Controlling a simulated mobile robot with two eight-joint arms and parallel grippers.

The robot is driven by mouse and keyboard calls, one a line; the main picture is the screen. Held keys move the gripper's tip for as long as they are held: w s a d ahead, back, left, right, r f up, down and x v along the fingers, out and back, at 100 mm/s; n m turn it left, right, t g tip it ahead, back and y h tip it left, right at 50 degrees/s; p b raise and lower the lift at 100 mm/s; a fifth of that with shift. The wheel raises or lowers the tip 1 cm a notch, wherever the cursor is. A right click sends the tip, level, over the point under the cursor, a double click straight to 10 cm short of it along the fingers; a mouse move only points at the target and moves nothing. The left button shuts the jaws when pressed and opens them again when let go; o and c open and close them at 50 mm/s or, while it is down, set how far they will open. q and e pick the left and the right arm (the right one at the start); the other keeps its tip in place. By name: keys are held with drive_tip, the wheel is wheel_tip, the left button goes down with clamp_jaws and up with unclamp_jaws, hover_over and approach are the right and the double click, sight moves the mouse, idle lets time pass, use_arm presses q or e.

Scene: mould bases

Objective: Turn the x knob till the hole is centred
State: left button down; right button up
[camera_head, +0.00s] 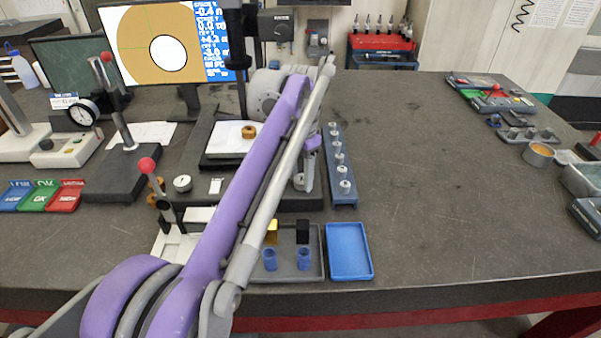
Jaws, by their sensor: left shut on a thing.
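The monitor (130,72) at the back left shows a tan ring with a white round hole (168,54) in it. The hole sits right of and slightly below the crossing of the green lines. A measuring stage (222,145) with a small brown part (249,131) stands below the monitor. My left arm crosses in front of the stage and hides much of it. My left gripper (304,180) points down at the stage's right side, shut on what seems to be the x knob; the knob is mostly hidden. My right gripper is out of view.
A blue rack with several grey pieces (340,158) stands close right of the gripper. A blue tray (348,251) and a grey tray (315,268) lie in front. A red-tipped lever (147,165) stands left of the arm. The table's middle right is clear.

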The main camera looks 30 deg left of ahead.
use_arm(q)
drive_tip(key=shift+r+n+p, duration=0.2)
drive_tip(key=shift+n+p, duration=0.55)
drive_tip(key=shift+n, duration=0.45)
drive_tip(key=n+p, duration=0.1)
drive_tip(key=n, duration=0.2)
drive_tip(key=shift+d+n+p, duration=0.1)
drive_tip(key=shift+n+p, duration=0.2)
drive_tip(key=shift+p, duration=0.1)
drive_tip(key=n+p, duration=0.1)
drive_tip(key=n, duration=0.2)
drive_tip(key=shift+w+f+n+p, duration=0.1)
drive_tip(key=shift+n+p, duration=0.45)
drive_tip(key=shift+n, duration=1.15)
drive_tip(key=shift+c, duration=1.7)
unclamp_jaws()
